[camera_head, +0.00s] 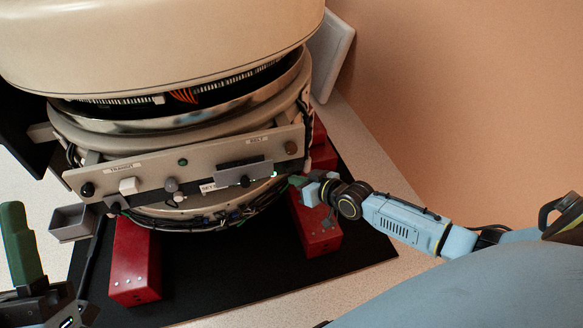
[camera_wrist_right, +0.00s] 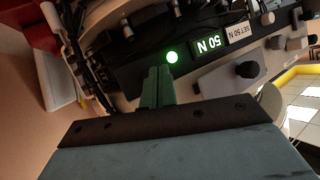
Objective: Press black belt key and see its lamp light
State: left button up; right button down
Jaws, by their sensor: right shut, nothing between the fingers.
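The grey control panel (camera_head: 150,172) runs across the front of the round cream machine, with a BELT label (camera_head: 257,140) at its right. A green lamp (camera_wrist_right: 172,57) glows beside a green "50 N" display (camera_wrist_right: 208,44); the lamp also shows in the head view (camera_head: 275,174). My right gripper (camera_head: 297,181) is shut and empty at the panel's lower right. Its green fingertips (camera_wrist_right: 158,85) are close to the lit lamp; I cannot tell whether they touch anything. I cannot tell which control is the black belt key. My left gripper (camera_head: 20,245) is at the lower left, away from the panel.
Loose cables (camera_head: 225,213) hang under the panel. Red blocks (camera_head: 136,262) stand on a black mat (camera_head: 225,290) beneath the machine. A small grey open box (camera_head: 72,222) sticks out at the panel's left end. The mat's front is clear.

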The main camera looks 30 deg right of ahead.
jog(key=s+p, duration=0.2)
jog(key=s, duration=0.1)
jog(key=s+a+p, duration=0.1)
jog(key=s+p, duration=0.1)
jog(key=shift+s+a+p, duration=0.2)
jog(key=shift+s+p, duration=0.2)
dwell(0.9)
